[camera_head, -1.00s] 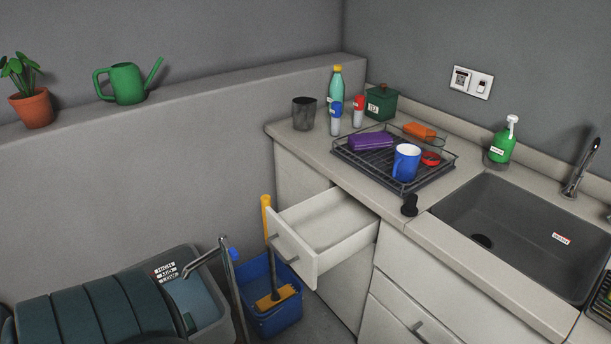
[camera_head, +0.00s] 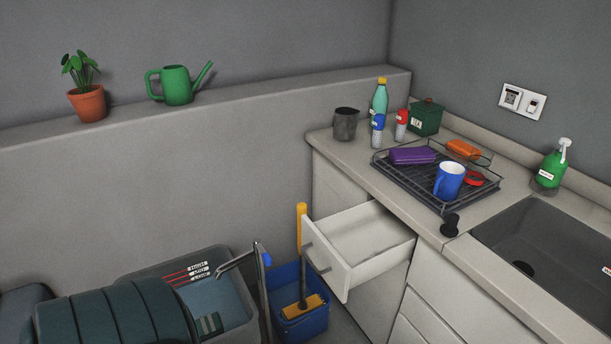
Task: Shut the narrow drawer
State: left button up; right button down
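A blue bucket (camera_head: 311,323) with a yellow-handled tool stands below the drawer front. The counter (camera_head: 341,151) holds a dish rack (camera_head: 452,208), bottles and a sink (camera_head: 553,250).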

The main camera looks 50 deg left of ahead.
aim_at(349, 247)
jog(key=u, duration=1.6)
jog(key=i+l, duration=0.2)
jog(key=i, duration=0.25)
jog(key=i+l, duration=0.15)
jog(key=i, duration=0.3)
